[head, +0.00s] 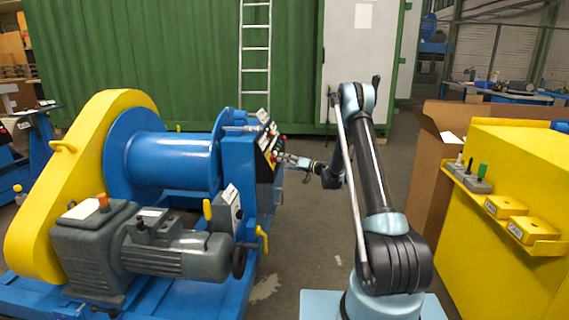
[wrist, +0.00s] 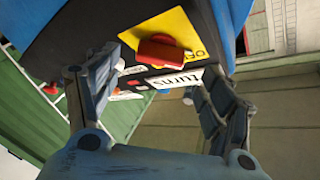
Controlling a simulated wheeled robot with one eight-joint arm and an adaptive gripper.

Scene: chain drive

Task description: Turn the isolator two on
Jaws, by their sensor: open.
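A red switch handle (wrist: 160,52) sits on a yellow plate (wrist: 180,24) on a dark panel in the wrist view. Lettering that looks like "OFF" shows at the plate's edge. In the head view the control panel (head: 267,142) is on the blue winch housing, facing right. My gripper (head: 283,160) is close in front of it. In the wrist view my gripper (wrist: 152,68) is open, with one finger to each side of the red handle. The handle appears free of the fingers; the depth gap is unclear. No isolator number is readable.
A white label (wrist: 175,80) and small controls sit below the handle in the wrist view. The blue winch drum (head: 170,160) and grey motor (head: 180,258) stand left. A yellow cabinet (head: 500,190) and cardboard box (head: 425,180) stand right.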

